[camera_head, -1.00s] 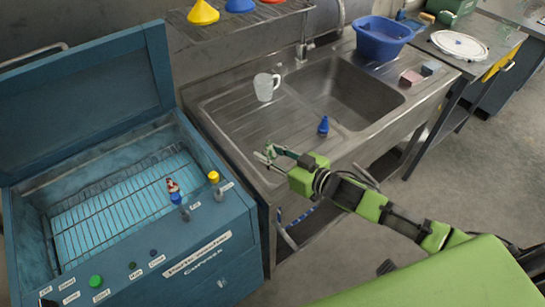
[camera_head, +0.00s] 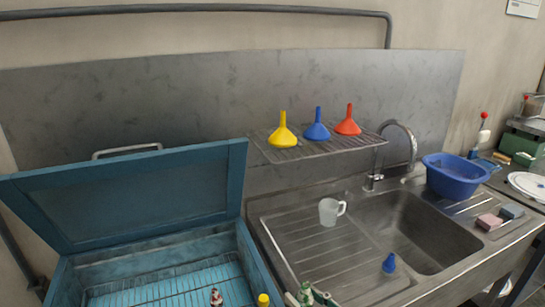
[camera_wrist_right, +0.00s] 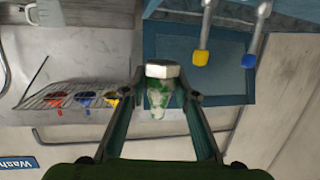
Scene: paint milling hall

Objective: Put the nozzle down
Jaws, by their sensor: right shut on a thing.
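In the right wrist view a nozzle (camera_wrist_right: 158,95) with a white hexagonal end and a clear, green-smeared cone is held between the two fingers of my right gripper (camera_wrist_right: 166,88). In the head view my right gripper (camera_head: 314,297) shows only at the bottom edge, by the near left side of the sink drainer, with the nozzle (camera_head: 305,292) partly cut off. A small blue cone-shaped piece (camera_head: 389,263) stands in the sink unit, near the basin's left edge. My left gripper is not in view.
A mug (camera_head: 329,211) stands on the ribbed drainer (camera_head: 300,235). An open blue washer cabinet (camera_head: 249,262) is at left. Yellow (camera_head: 283,135), blue (camera_head: 317,130) and red (camera_head: 348,122) funnels stand on a wire shelf (camera_head: 290,154). A blue bowl (camera_head: 455,180) sits right of the tap.

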